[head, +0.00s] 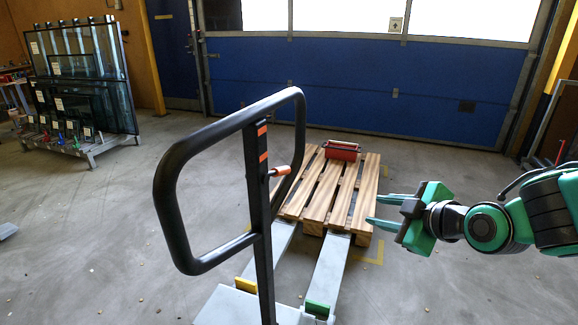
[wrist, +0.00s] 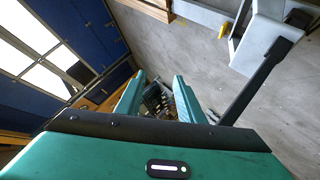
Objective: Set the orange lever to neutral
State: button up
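The orange lever (head: 280,171) sticks out to the right from the upright black post of a pallet jack's handle in the head view. Orange marks show on the post above it and beside it. The black loop handle (head: 170,190) rises around the post. My gripper (head: 384,210) is to the right of the lever and well apart from it, with its fingers pointing left. Its two fingers are spread with nothing between them. In the wrist view my gripper (wrist: 155,95) also shows open and empty. I cannot make out the lever there.
The jack's grey forks (head: 328,270) reach toward a wooden pallet (head: 325,200) carrying a red box (head: 342,150). A rack of glass panes (head: 80,85) stands at the far left. A blue door (head: 360,85) closes the back.

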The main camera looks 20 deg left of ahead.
jog(key=s+a+r+n+y, duration=0.2)
jog(key=a+r+n+y, duration=0.15)
jog(key=a, duration=0.75)
jog(key=n+t+y, duration=0.2)
jog(key=n+y, duration=0.1)
send_near(283, 174)
jog(key=x, duration=0.4)
jog(key=shift+w+a, duration=0.1)
jog(key=shift+w, duration=0.15)
jog(key=x, duration=1)
jog(key=shift+a, duration=0.2)
jog(key=shift+w, duration=0.15)
grip_shut()
